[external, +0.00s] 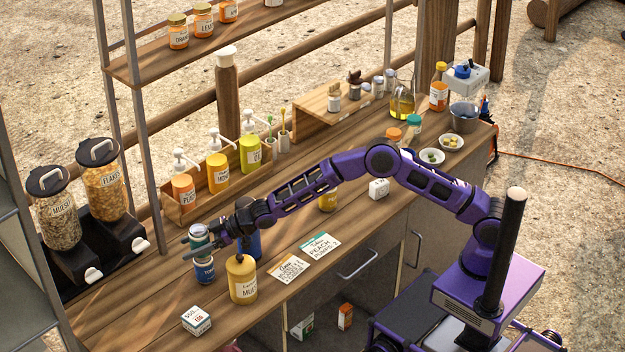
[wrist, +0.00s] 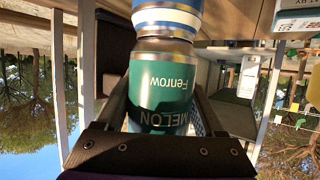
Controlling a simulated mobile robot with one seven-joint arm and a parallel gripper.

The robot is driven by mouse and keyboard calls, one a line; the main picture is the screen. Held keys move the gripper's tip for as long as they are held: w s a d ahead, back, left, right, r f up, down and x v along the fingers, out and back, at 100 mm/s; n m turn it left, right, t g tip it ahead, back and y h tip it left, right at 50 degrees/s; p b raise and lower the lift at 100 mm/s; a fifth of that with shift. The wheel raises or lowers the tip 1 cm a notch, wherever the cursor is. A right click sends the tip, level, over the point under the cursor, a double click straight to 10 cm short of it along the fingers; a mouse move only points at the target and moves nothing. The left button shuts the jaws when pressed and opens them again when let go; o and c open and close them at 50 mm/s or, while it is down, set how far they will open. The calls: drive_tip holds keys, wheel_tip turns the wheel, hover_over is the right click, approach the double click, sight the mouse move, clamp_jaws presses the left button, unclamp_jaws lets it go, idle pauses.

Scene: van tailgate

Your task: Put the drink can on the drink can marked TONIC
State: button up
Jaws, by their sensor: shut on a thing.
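My gripper (external: 197,246) is shut on a green drink can (external: 199,232). In the wrist view the can (wrist: 162,88) reads "MELON" and "Fenrow", upside down, between the two fingers. The blue drink can marked TONIC (external: 204,272) stands upright on the counter directly below it. Its blue and white side (wrist: 167,14) shows at the top of the wrist view, end to end with the green can. The two cans look lined up and touching or almost so; the fingers partly hide the join in the external view.
A yellow jar (external: 242,282) and a dark blue can (external: 249,243) stand close on the right. A small white box (external: 197,320) lies in front. Cereal dispensers (external: 103,180) stand to the left and a bottle rack (external: 185,213) behind. Cards (external: 289,270) lie flat on the counter.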

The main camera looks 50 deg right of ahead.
sight(207, 235)
drive_tip(key=o, duration=1.3)
drive_tip(key=shift+r+p, duration=0.25)
drive_tip(key=shift+p, duration=0.1)
drive_tip(key=v, duration=0.5)
drive_tip(key=shift+d+r, duration=0.1)
drive_tip(key=shift+r, duration=0.2)
wheel_tip(207, 235, up, 6)
drive_tip(key=shift+r, duration=0.1)
